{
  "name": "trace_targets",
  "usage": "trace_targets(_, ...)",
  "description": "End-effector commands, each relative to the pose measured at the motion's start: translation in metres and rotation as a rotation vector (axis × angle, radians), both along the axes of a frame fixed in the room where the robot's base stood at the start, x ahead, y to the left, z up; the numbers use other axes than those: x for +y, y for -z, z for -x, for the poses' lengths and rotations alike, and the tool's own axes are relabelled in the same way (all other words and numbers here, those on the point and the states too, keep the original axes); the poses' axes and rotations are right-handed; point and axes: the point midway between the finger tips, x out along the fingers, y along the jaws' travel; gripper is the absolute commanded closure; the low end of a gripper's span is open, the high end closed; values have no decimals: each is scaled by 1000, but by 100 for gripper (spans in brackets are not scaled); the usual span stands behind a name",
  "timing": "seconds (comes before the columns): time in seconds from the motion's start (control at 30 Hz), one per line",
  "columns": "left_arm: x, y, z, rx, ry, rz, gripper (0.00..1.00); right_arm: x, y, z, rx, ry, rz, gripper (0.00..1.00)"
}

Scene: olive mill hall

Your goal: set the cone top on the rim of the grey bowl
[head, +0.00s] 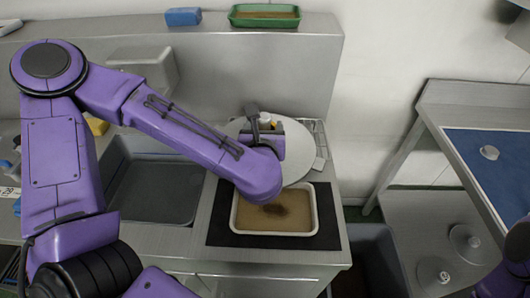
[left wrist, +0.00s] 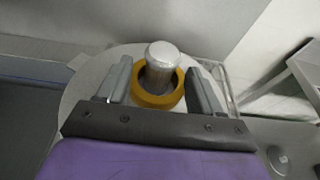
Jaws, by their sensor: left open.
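I cannot make out a clear cone top or grey bowl. A silver upright piece with a rounded top (left wrist: 161,62) stands inside a thick yellow ring (left wrist: 158,98) on a pale round disc (left wrist: 88,88). My left gripper (left wrist: 160,80) is open, with a finger on each side of the ring and silver piece. Whether the fingers touch them I cannot tell. In the head view my left gripper (head: 264,126) is over the pale disc (head: 298,150), mostly hidden by its own arm. My right gripper is not in view.
A white-rimmed tray (head: 313,232) of brown material lies on a black mat (head: 221,231) in front. A dark basin (head: 158,188) is at left. A green tray (head: 264,23) and blue block (head: 183,16) sit on the back ledge. A blue-topped table (head: 495,175) stands right.

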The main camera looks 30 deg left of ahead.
Motion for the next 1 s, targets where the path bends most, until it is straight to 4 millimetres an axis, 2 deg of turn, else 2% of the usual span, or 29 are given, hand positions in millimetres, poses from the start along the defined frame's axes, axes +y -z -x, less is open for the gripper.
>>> trace_targets(0.17,12,-6,-28,3,-6,1,34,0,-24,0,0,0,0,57)
trace_targets(0.3,20,4,-44,2,-4,0,34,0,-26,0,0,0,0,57)
trace_targets(0.53,20,6,-46,0,-1,0,34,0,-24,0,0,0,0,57)
trace_targets(0.57,20,6,-46,0,-1,0,41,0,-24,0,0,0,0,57)
trace_targets(0.73,20,6,-46,0,-1,0,96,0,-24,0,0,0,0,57)
trace_targets(0.77,20,6,-46,0,-1,0,100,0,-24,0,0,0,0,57)
trace_targets(1.0,20,6,-46,0,-1,0,100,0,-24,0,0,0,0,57)
